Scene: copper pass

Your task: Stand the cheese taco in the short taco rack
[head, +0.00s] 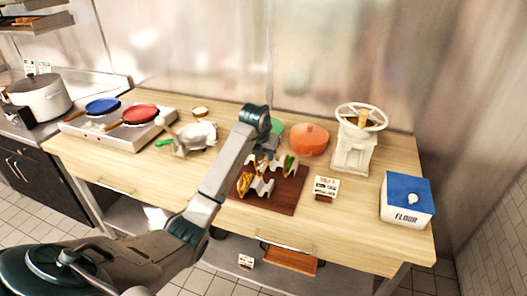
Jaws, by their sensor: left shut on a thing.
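A dark wooden board (286,203) lies on the counter with white zigzag taco rack parts (263,188) on it. A taco with yellow filling (244,183) stands at the rack's left end. Another taco with green filling (290,166) is at the right of the board. My left gripper (270,148) reaches down over the back of the board and is shut on what seems to be a taco. My wrist and forearm hide much of the jaws and part of the racks, so I cannot tell the held taco's filling. My right gripper is out of view.
An orange pot (309,139) stands behind the board, and a white press (354,145) is to its right. A small card (326,187) stands right of the board. A flour box (406,199) is at the far right. Blue (102,106) and red (139,114) pans are at left.

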